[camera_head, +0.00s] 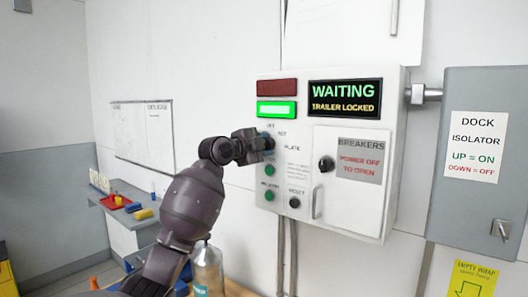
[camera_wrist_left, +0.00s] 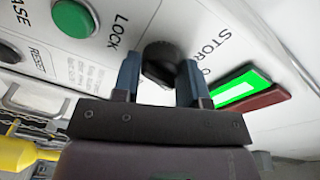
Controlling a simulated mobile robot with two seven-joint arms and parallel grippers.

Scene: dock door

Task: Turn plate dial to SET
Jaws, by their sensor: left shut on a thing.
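The plate dial (camera_wrist_left: 163,52) is a round black knob on the white control box (camera_head: 394,105). My left gripper (camera_head: 268,143) is at the box's left part, beside the PLATE label, and hides the dial in the head view. In the left wrist view its two blue-grey fingers (camera_wrist_left: 160,78) stand on either side of the dial, shut on it. The lettering around the dial is partly covered by the fingers; "STOR" shows beside it, but I cannot read which mark the dial points to. My right gripper is not in view.
The lit screen (camera_head: 345,98) reads WAITING, TRAILER LOCKED. A green light (camera_head: 276,109) glows below a dark red one (camera_head: 277,87). Green buttons (camera_head: 270,170) and a black button (camera_head: 294,202) sit below the gripper. The breaker door (camera_head: 340,210) and dock isolator (camera_head: 475,160) are right.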

